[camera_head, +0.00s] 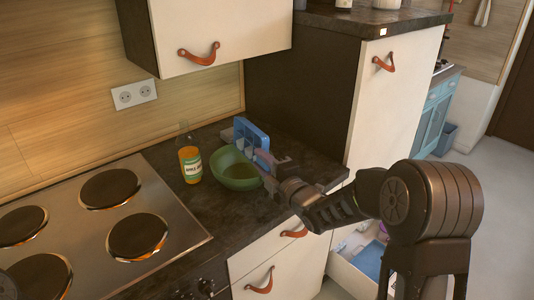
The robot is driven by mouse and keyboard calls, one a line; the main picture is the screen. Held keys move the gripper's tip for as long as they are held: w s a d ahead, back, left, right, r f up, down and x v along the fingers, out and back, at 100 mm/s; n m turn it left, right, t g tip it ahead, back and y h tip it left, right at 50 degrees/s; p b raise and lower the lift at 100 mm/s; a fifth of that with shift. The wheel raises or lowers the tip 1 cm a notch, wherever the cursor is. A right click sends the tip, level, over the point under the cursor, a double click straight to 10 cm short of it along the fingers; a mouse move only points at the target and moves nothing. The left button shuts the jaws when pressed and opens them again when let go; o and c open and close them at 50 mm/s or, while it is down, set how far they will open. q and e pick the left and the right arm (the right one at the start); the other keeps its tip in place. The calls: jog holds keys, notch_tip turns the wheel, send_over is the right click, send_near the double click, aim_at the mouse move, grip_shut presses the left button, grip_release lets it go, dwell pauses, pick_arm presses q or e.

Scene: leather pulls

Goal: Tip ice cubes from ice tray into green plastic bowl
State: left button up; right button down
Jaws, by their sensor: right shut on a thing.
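The blue ice tray (250,134) is tipped up on its edge over the back right rim of the green plastic bowl (229,167). My right gripper (267,164) is shut on the near end of the tray, at the right side of the bowl. The bowl stands upright on the dark counter. Its inside shows plain green at the left; its right side is partly hidden by the tray and gripper. I cannot make out any ice cubes in the tray or the bowl. My left gripper is not in view.
A bottle of orange liquid (189,160) stands close left of the bowl. A stove (135,205) with several dark plates fills the left. A tall cabinet (395,90) rises behind at the right. A lower drawer (352,268) is open under the right arm.

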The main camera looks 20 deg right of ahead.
jog(key=shift+s+a+f+n+b, duration=0.15)
jog(key=shift+a+f+n+b, duration=0.35)
jog(key=shift+n+b, duration=0.65)
jog(key=shift+s+a+f+n+b, duration=0.1)
jog(key=shift+a+f+n+b, duration=0.15)
jog(key=shift+a+n+b, duration=0.9)
jog(key=shift+s+f+n+b, duration=0.15)
jog(key=shift+f+n+b, duration=0.25)
jog(key=shift+n, duration=1.4)
